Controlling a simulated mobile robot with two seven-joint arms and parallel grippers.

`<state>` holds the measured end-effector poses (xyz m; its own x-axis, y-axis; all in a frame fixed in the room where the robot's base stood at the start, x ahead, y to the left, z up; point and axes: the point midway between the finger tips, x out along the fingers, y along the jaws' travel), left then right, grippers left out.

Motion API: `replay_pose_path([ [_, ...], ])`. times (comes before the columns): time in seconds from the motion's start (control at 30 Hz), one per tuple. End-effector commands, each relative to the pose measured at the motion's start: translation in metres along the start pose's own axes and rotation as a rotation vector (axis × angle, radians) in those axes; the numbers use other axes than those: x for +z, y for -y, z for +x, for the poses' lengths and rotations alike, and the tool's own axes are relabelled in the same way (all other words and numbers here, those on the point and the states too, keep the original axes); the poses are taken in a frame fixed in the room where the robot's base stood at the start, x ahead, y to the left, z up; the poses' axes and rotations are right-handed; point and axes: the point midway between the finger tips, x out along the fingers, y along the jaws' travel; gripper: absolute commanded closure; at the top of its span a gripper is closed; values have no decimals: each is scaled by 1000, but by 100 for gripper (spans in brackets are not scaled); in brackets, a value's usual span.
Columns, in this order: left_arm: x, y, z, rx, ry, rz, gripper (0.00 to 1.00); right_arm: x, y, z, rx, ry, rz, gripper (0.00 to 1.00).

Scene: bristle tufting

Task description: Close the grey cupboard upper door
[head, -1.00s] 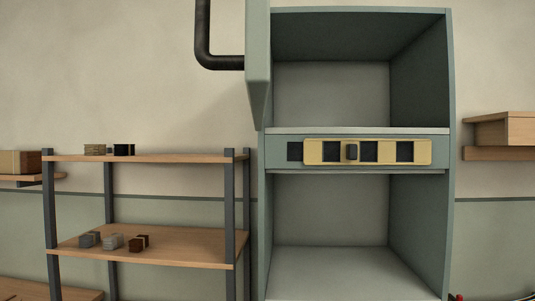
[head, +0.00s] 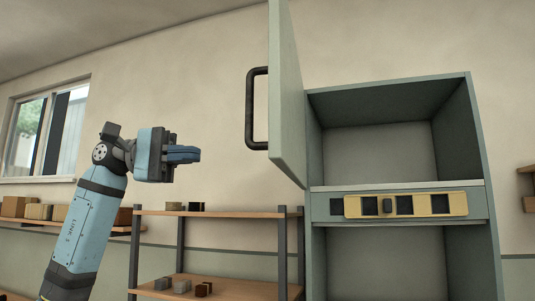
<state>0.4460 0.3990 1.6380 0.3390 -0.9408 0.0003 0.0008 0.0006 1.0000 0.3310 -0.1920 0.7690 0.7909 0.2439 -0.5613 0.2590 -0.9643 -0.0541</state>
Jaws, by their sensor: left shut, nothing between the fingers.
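The grey cupboard (head: 316,140) stands right of centre. Its upper door (head: 287,95) is wide open, hinged on the left side and swung out toward me. A black bar handle (head: 251,108) sticks out from the left face of that door. The upper compartment (head: 380,150) is open to view and looks empty. My left gripper (head: 198,154) is shut and empty, left of the handle and apart from it, with its fingers pointing right. My right gripper is not in view.
A yellow panel (head: 420,205) with dark squares sits on the cupboard's middle rail. A wooden shelf rack (head: 225,213) with several small blocks stands left of the cupboard, below my left gripper. A window (head: 45,130) is at the far left. Open space lies between gripper and handle.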

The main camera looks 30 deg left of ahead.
Motion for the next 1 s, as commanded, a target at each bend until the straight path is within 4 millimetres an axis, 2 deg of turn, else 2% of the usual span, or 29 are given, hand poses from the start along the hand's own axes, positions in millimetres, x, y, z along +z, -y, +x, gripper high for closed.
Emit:
replay_pose_path([
  [0.17, 1, -2, 16, -4, -2, 9, 100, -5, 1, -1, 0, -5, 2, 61],
  [0.5, 1, -3, 87, -2, 2, 6, 100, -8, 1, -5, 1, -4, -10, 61],
  [0.7, 1, -3, 121, -1, 2, 5, 100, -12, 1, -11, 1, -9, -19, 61],
  [0.83, 1, -2, 133, -1, 0, 4, 100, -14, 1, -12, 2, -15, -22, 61],
  [1.0, 1, -1, 139, 0, -1, 4, 100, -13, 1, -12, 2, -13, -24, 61],
])
